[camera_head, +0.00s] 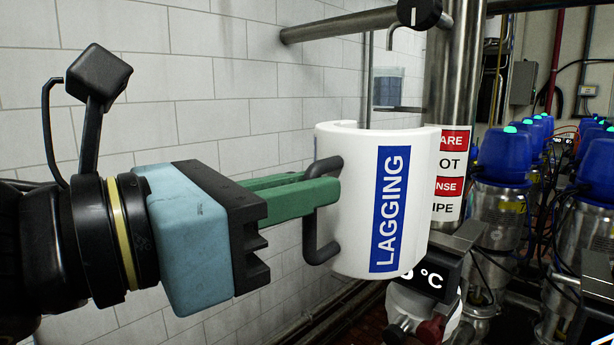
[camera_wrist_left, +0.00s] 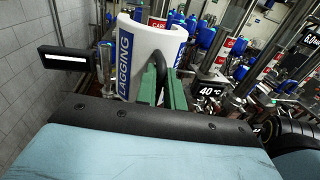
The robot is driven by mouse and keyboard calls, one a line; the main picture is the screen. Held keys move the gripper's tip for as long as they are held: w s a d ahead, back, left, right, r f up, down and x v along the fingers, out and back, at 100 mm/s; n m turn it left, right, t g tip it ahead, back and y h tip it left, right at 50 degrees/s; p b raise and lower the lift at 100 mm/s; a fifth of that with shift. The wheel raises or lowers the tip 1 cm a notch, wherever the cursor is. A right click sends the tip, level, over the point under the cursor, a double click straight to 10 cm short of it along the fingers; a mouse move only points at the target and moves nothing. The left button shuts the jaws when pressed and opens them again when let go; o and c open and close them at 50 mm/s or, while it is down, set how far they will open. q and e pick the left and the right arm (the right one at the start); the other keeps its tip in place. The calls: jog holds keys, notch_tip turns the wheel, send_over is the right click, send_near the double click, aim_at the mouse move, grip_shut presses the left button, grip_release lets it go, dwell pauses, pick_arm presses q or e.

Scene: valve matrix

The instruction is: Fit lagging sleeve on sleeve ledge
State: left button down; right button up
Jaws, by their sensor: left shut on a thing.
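The lagging sleeve (camera_head: 345,235) is a white, roughly upright curved shell with a blue LAGGING label and a dark side handle (camera_head: 313,247). My left gripper (camera_head: 322,191) is shut on this handle with its green fingers and holds the sleeve in front of a steel pipe (camera_head: 455,90). The wrist view also shows the sleeve (camera_wrist_left: 158,48) beyond my left gripper (camera_wrist_left: 165,92). A grey metal plate (camera_head: 462,237) at the pipe, right of the sleeve's lower part, may be the sleeve ledge; the sleeve partly hides this area. Contact with the pipe cannot be told. My right gripper is not in view.
A dark temperature display (camera_head: 433,280) sits below the sleeve's lower right. A horizontal pipe (camera_head: 345,24) runs above it. A white tiled wall (camera_head: 180,100) stands behind. Several blue-topped valves (camera_head: 507,155) crowd the right side.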

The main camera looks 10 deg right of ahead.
aim_at(354, 181)
pick_arm(q)
jog(key=shift+s+d+r+g, duration=0.15)
jog(key=shift+s, duration=0.25)
jog(key=shift+s+d+r+g, duration=0.1)
jog(key=shift+s+d+g, duration=0.05)
jog(key=shift+s, duration=0.2)
jog(key=shift+p+x, duration=1)
jog(key=shift+x, duration=0.1)
jog(key=shift+w+d, duration=0.15)
jog(key=shift+w, duration=0.25)
jog(key=shift+x, duration=1)
jog(key=shift+w+d+f+b, duration=0.2)
jog(key=shift+w+d+b, duration=0.1)
jog(key=shift+w+d, duration=0.95)
jog(key=w+p+x, duration=0.1)
jog(key=x, duration=0.6)
jog(key=shift+a, duration=0.25)
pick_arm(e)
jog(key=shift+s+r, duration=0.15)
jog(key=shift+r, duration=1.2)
pick_arm(q)
jog(key=shift+f, duration=0.3)
jog(key=c, duration=1.4)
grip_release()
jog(key=shift+c, duration=0.2)
